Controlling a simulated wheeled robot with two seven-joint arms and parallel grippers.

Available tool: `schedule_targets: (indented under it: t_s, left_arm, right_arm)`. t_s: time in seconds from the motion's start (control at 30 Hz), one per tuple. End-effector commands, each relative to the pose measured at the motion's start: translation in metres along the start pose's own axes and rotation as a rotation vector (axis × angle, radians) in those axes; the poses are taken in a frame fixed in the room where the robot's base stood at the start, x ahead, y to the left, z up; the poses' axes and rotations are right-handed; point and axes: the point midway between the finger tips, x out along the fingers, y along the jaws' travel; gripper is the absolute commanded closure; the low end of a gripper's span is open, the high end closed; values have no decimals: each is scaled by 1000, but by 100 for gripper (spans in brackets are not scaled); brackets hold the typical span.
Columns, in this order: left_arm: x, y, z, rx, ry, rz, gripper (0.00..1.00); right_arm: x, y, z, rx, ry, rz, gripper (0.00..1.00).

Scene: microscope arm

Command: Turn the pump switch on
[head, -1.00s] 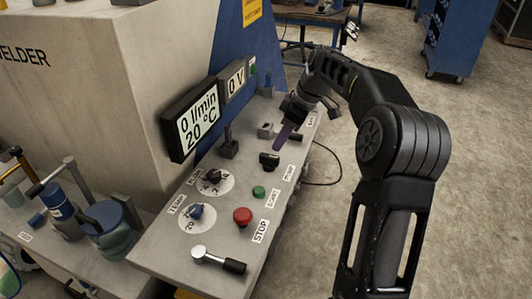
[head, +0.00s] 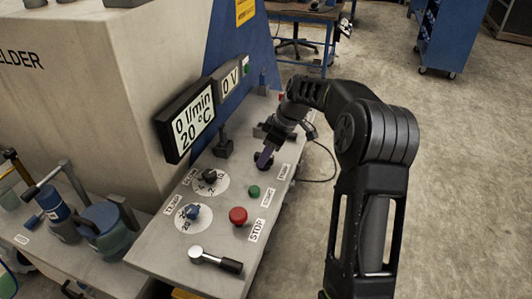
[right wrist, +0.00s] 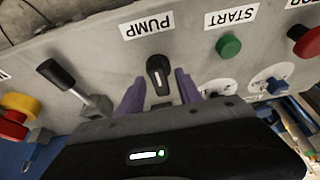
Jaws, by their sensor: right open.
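The pump switch is a black rotary knob with a white mark, under the PUMP label in the right wrist view (right wrist: 158,73). In the head view it is partly hidden by my fingers. My right gripper (right wrist: 160,84) is open. Its two purple fingers stand on either side of the knob, with gaps visible between them and it. In the head view the right gripper (head: 267,154) reaches down over the panel at the switch. My left gripper is not in view.
The panel (head: 165,257) also bears a green START button (head: 254,191), a red STOP button (head: 238,215), two dials and a lever (head: 215,260). In the wrist view another lever (right wrist: 75,85) stands left of the fingers. The display (head: 188,122) reads 0 l/min, 20 °C.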

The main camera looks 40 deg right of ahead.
Motion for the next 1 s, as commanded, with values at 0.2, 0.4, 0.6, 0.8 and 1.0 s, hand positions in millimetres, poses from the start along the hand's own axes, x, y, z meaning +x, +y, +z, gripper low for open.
schedule_targets:
  t_s: [0.2, 0.4, 0.6, 0.8, 1.0]
  left_arm:
    - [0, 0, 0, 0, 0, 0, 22]
    - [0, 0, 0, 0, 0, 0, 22]
    - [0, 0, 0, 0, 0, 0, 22]
    - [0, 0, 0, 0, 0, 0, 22]
    - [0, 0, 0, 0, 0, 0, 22]
  right_arm:
    - [0, 0, 0, 0, 0, 0, 66]
    - [0, 0, 0, 0, 0, 0, 83]
    - [0, 0, 0, 0, 0, 0, 99]
    - [0, 0, 0, 0, 0, 0, 100]
    - [0, 0, 0, 3, 0, 1, 100]
